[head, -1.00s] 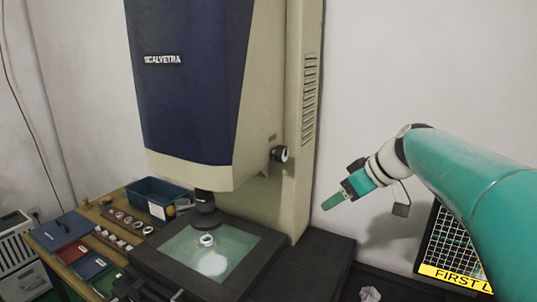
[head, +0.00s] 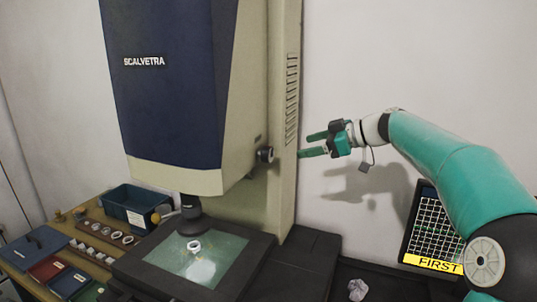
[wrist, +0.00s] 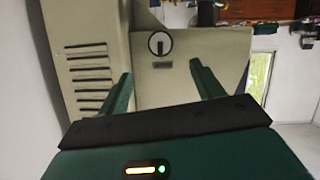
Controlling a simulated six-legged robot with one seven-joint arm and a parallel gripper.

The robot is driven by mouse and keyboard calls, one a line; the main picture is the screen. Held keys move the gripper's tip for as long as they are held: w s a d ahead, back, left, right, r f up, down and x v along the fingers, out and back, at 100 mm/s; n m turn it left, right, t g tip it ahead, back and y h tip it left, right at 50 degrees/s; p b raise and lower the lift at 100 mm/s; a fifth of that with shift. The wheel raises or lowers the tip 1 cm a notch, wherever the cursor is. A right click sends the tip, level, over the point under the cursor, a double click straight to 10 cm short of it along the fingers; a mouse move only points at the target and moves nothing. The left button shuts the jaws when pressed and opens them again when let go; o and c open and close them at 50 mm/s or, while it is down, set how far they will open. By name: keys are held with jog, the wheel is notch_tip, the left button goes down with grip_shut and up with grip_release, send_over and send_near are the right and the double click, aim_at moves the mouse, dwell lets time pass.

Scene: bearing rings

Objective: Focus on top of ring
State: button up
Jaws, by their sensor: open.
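A pale ring (head: 194,246) lies on the lit glass stage (head: 225,262) of the measuring machine (head: 165,90), below its dark lens (head: 190,213). A round focus knob (head: 266,155) sticks out of the machine's right side. In the wrist view the knob (wrist: 162,44) sits ahead of the fingers, roughly between them, with its dark grip bar upright. My gripper (head: 304,146) is open and empty, to the right of the knob and apart from it. Both green fingers also show in the wrist view (wrist: 161,69), spread wide.
The vented column (head: 289,120) stands close behind the fingertips. A blue bin (head: 135,208) and a rack of rings (head: 105,235) are on the wooden bench at left. A yellow-edged grid chart (head: 432,262) is below my arm. Crumpled paper (head: 357,289) lies at the lower right.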

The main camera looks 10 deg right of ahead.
aim_at(273, 154)
jog(key=x, duration=1.2)
jog(key=shift+f, duration=0.1)
jog(key=shift+c, duration=0.5)
jog(key=shift+s, duration=0.1)
jog(key=c, duration=0.9)
